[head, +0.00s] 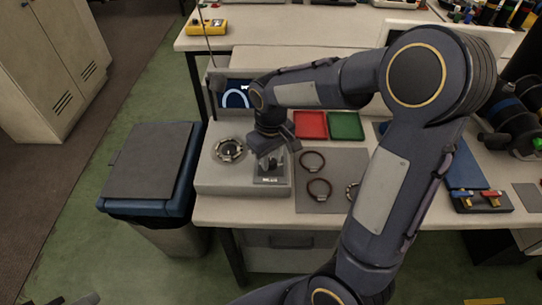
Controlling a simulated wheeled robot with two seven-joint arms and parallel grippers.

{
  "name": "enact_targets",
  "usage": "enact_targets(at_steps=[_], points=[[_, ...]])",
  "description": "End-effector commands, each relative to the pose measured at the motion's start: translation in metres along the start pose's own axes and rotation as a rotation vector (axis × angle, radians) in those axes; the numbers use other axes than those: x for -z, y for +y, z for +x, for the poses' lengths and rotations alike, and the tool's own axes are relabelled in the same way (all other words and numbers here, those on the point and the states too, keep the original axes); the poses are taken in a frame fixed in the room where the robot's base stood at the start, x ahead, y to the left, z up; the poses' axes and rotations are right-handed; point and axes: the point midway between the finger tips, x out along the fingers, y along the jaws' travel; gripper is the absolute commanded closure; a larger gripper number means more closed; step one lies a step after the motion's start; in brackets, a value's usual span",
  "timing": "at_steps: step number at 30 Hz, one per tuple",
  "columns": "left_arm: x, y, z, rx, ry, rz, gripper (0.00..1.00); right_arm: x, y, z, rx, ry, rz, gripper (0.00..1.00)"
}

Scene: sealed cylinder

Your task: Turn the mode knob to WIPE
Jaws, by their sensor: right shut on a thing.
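A pale box-shaped device (215,183) stands at the left end of the workbench. A round metal ring fitting (229,150) sits on its top at the left. A small grey panel with a label (270,181) sits at its right. My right gripper (268,163) points down over this panel and is shut on what I take to be the mode knob. The fingers hide the knob, so its pointer and setting cannot be read. Some dark and grey parts at the bottom left edge may be my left gripper (78,300); its jaws cannot be made out.
A red tray (311,125) and a green tray (346,125) stand behind. A blue-rimmed bin (150,165) stands left of the bench. My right arm covers the mat's right part.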

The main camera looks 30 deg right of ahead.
Motion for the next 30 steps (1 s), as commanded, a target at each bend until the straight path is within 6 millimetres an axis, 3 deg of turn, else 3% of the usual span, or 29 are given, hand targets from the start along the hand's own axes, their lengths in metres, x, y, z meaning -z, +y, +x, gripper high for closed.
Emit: enact_targets(at_steps=[9,23,24,29,30], points=[[0.0005,0.0005,-0.001,0.0,0.0,0.0,0.64,0.0004,0.0003,-0.0009,-0.001,0.001,0.099,0.96],[0.0005,0.0005,-0.001,0.0,0.0,0.0,0.64,0.0006,0.0004,-0.001,-0.001,0.002,0.112,0.96],[0.0005,0.0005,-0.001,0.0,0.0,0.0,0.64,0.0006,0.0004,-0.001,-0.001,0.002,0.111,0.72],[0.0005,0.0005,-0.001,0.0,0.0,0.0,0.64,0.0004,0.0003,-0.0007,-0.001,0.002,0.111,0.51],[0.0005,0.0004,-0.001,0.0,0.0,0.0,0.64,0.0004,0.0002,-0.0007,-0.001,0.001,0.111,0.51]])
